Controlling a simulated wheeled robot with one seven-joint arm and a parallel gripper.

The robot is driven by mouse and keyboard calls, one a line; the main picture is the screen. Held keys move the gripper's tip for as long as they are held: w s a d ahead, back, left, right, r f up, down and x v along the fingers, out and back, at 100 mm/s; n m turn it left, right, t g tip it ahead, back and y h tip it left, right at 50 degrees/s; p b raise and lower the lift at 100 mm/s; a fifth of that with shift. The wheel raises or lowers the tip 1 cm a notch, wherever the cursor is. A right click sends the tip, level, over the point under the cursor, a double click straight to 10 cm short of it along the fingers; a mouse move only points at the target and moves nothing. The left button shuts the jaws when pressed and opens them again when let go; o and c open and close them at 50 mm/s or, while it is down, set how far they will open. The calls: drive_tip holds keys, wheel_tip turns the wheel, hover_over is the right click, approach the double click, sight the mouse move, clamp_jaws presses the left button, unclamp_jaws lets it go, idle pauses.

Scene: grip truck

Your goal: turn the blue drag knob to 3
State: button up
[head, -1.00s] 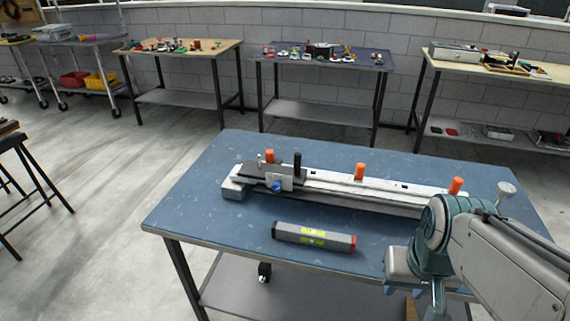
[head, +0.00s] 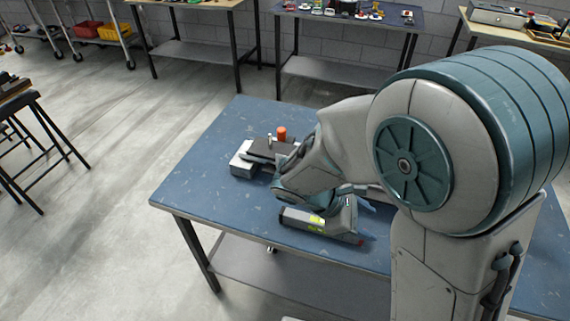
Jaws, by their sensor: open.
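The grip truck's dark carriage (head: 262,150) shows at the left end of the long white rail, with an orange peg (head: 282,134) standing behind it. Its light grey end block (head: 242,166) rests on the blue table. I cannot make out the blue drag knob or any number on it; my arm covers that area. My gripper (head: 350,212) is low over the table, to the right of the carriage and just above the grey level-like bar. It is open, with its fingertips mostly hidden and nothing visible in it.
The grey bar with yellow-green labels (head: 304,221) lies near the front edge of the blue table (head: 205,165). My arm hides most of the rail and the table's right side. The table's left part is bare. Other workbenches stand behind.

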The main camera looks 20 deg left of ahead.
drive_tip(key=a+f+n+t+y+p, duration=0.1)
drive_tip(key=a+n+t, duration=0.4)
drive_tip(key=a, duration=0.3)
drive_tip(key=s+a+f+n+t+y+p, duration=0.1)
drive_tip(key=a+n+t+y, duration=0.1)
drive_tip(key=a+n+t, duration=0.3)
drive_tip(key=a+f+n+t+y+p, duration=0.1)
drive_tip(key=a+n+t, duration=0.4)
drive_tip(key=a+n, duration=0.5)
drive_tip(key=shift+s+a+f+y, duration=0.2)
drive_tip(key=shift+a+y, duration=0.1)
drive_tip(key=shift+a, duration=0.2)
drive_tip(key=shift+s+a+f+y, duration=0.15)
drive_tip(key=shift+a+y, duration=0.15)
drive_tip(key=shift+a, duration=0.15)
drive_tip(key=p+x, duration=0.2)
drive_tip(key=x, duration=1.1)
drive_tip(key=shift+w+d, duration=0.1)
drive_tip(key=shift+w, duration=0.15)
drive_tip(key=c, duration=1)
